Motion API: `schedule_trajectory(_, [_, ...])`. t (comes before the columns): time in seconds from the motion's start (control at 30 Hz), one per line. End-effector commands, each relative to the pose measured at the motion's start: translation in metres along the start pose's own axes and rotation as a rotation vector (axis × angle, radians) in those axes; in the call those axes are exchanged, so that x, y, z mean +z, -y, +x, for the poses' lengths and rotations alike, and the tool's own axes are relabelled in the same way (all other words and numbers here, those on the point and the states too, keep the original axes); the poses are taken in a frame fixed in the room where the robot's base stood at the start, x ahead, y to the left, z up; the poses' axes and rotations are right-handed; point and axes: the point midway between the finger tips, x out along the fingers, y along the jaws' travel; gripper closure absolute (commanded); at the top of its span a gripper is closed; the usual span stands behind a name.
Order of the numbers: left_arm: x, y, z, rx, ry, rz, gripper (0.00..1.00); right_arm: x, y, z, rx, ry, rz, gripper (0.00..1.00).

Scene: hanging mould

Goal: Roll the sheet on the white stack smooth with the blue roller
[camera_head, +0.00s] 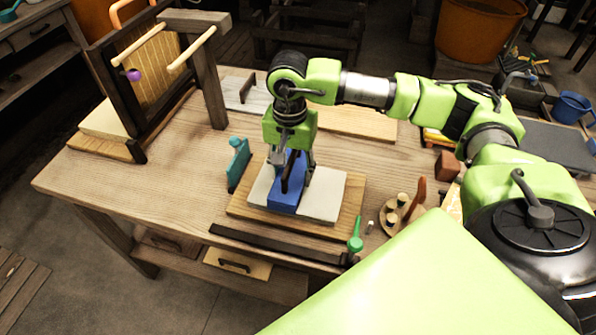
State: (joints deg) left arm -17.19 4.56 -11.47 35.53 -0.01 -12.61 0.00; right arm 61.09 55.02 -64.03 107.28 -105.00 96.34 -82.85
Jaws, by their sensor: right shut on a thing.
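The white stack (322,196) lies flat on a wooden board (352,206) near the middle of the table. The blue roller (286,197) is at the stack's middle and appears to rest on its top sheet. It covers a strip of the white surface. My right gripper (293,176) points down over the roller and is shut on its dark upper part. The fingertips are partly hidden, and I cannot tell the sheet apart from the layers below it. My left gripper is not in view.
A teal tool (238,165) stands left of the board. A long dark bar (272,247) lies along the front edge, with a green-handled tool (355,238) at its right. A wooden frame (155,65) stands at the table's left. The table between frame and teal tool is clear.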

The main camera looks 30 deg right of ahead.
Motion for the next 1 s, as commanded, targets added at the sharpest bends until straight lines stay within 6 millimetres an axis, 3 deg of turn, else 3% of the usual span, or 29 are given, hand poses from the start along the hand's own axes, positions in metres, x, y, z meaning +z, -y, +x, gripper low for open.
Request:
schedule_trajectory(0.4, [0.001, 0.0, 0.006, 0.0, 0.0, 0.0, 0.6, 0.001, 0.022, 0.0, -0.005, 0.0, 0.001, 0.93])
schedule_trajectory(0.43, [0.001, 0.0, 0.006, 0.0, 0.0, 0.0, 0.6, 0.001, 0.024, 0.0, -0.005, 0.0, 0.0, 0.89])
schedule_trajectory(0.47, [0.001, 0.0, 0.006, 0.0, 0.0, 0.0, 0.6, 0.001, 0.025, -0.001, -0.005, 0.0, 0.0, 0.93])
schedule_trajectory(1.0, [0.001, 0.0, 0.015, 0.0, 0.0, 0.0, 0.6, 0.001, 0.047, 0.003, -0.004, 0.0, 0.001, 0.93])
